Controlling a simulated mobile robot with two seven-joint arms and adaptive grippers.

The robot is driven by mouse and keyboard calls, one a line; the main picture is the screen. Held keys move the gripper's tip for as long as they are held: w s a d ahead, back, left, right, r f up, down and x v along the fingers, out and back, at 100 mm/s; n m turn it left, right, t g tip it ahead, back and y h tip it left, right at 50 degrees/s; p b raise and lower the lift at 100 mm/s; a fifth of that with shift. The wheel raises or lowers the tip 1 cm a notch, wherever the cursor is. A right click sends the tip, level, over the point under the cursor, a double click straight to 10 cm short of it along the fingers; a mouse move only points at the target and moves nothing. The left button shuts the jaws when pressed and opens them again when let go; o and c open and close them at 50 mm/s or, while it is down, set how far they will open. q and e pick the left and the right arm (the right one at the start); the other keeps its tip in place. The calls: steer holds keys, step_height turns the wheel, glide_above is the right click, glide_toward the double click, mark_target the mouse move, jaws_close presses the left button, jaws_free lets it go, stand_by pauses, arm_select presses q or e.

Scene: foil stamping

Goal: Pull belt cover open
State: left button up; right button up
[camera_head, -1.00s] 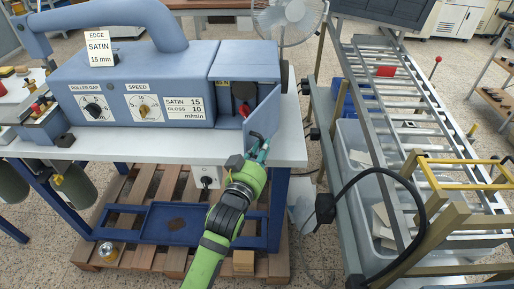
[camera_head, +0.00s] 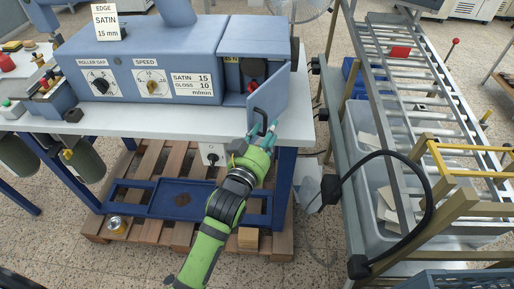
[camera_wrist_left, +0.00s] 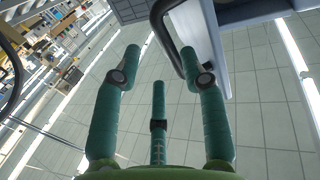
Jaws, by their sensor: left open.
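The belt cover (camera_head: 274,97) is a blue panel on the right end of the blue machine (camera_head: 140,60). It stands swung outward at an angle, and the compartment behind it shows a red knob (camera_head: 252,86). A dark bar handle (camera_head: 257,117) is on the cover. My left gripper (camera_head: 268,129) is at the handle, its teal fingers pointing up to it. In the left wrist view the fingers (camera_wrist_left: 160,65) are spread, and the dark handle (camera_wrist_left: 163,35) runs between their tips, close to the right one. Whether they touch is unclear. My right gripper is out of view.
The white tabletop (camera_head: 180,128) extends under the machine. A pallet (camera_head: 150,232) lies beneath the table. To the right stand a roller conveyor (camera_head: 425,110) and a grey bin (camera_head: 355,145), with a black hose (camera_head: 432,205) curving nearby. A narrow floor gap lies between table and conveyor.

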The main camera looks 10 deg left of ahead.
arm_select(q)
steer(key=s+a, duration=0.1)
steer(key=s, duration=0.8)
steer(key=shift+a, duration=0.3)
steer(key=shift+s, duration=0.1)
